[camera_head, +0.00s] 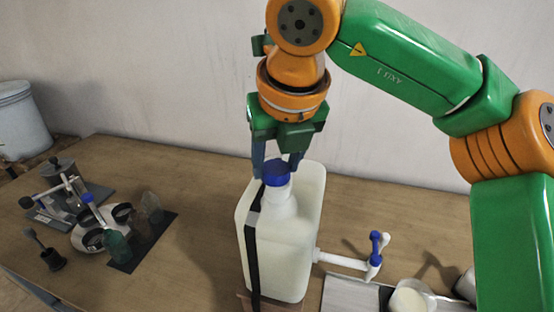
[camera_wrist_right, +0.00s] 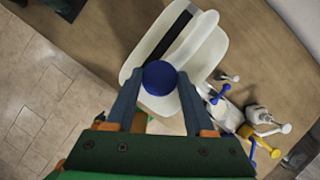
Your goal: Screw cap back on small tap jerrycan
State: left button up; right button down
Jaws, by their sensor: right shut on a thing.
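The white jerrycan (camera_head: 280,243) stands upright on the wooden table, with a dark strap down its side and a white tap (camera_head: 345,260) with a blue handle at its lower right. The blue cap (camera_head: 275,173) sits at the top of the jerrycan's neck. My right gripper (camera_head: 277,165) points down over it. In the right wrist view, the two fingers are shut on either side of the blue cap (camera_wrist_right: 160,78), over the white jerrycan (camera_wrist_right: 205,55). I cannot tell whether the cap is threaded on the neck. My left gripper is not in view.
At the left are a metal device (camera_head: 60,190), a white dish (camera_head: 85,238) and a teal bottle (camera_head: 116,246) by a dark mat (camera_head: 150,245). The table between mat and jerrycan is clear.

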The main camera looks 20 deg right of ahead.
jog(key=shift+s, duration=0.15)
dwell(0.4)
jog(key=shift+s+r, duration=0.3)
jog(key=shift+s, duration=0.1)
jog(key=shift+s+r, duration=0.1)
dwell(0.4)
jog(key=shift+f+b, duration=1.15)
jog(key=shift+b, duration=0.15)
dwell(1.3)
jog(key=m+h, duration=0.1)
jog(key=m, duration=0.2)
jog(key=shift+a, duration=0.15)
jog(key=m+h, duration=0.1)
jog(key=m, duration=0.1)
jog(key=shift+m+g, duration=0.4)
